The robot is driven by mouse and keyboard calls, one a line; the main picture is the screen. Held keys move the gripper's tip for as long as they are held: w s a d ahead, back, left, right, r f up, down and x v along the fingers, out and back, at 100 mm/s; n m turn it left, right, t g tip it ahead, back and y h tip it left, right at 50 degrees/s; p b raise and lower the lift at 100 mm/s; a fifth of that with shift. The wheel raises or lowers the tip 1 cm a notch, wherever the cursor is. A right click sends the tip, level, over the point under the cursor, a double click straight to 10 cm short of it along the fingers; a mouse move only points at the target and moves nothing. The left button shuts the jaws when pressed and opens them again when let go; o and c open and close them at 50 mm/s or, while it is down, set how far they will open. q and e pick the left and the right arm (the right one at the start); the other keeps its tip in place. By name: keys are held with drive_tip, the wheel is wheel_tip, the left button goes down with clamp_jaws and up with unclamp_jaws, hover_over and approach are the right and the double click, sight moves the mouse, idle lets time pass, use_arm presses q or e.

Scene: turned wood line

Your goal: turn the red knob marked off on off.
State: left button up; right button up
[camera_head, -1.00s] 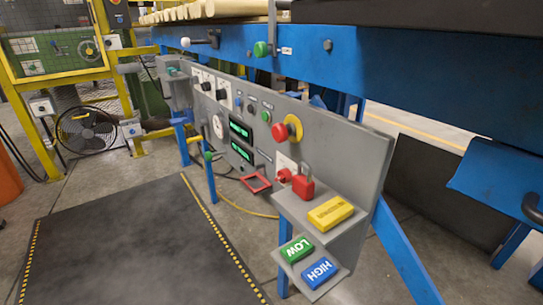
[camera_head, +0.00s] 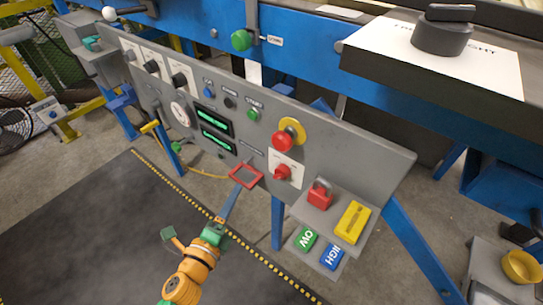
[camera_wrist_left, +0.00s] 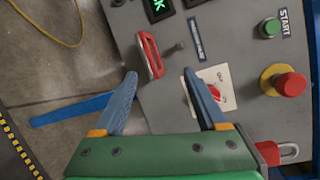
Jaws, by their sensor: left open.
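The red knob (camera_head: 282,173) sits on a white plate on the sloping grey panel, below the red emergency button. My left gripper (camera_head: 232,200) has a green body on an orange arm and is in front of the panel, lower left of the knob. The knob lies beside the right-hand finger, not between the fingers. My right gripper is not in view.
A red emergency button (camera_head: 283,141) on a yellow ring is just above the knob. A red frame-shaped handle (camera_head: 246,175) sticks out left of it. A red padlock (camera_head: 320,194) and yellow block (camera_head: 352,222) are on the shelf at right. Open floor mat (camera_head: 90,240) lies in front.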

sight(276, 178)
use_arm(q)
drive_tip(key=s+d+r+m+g+h+p, duration=0.1)
drive_tip(key=s+d+r+m+h+p, duration=0.1)
drive_tip(key=d+r+m+h, duration=0.6)
drive_tip(key=w+d, duration=0.1)
drive_tip(key=w+f+m+y, duration=0.1)
drive_tip(key=w, duration=0.1)
drive_tip(key=w+d+f+y, duration=0.1)
drive_tip(key=w, duration=0.1)
drive_tip(key=shift+w+d+f, duration=0.2)
drive_tip(key=shift+w+d, duration=0.05)
drive_tip(key=shift+d, duration=0.05)
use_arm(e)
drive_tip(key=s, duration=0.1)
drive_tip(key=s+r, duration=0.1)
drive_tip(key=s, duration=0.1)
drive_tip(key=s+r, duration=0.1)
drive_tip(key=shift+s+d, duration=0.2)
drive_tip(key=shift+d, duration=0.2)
use_arm(q)
drive_tip(key=shift+c, duration=0.2)
clamp_jaws()
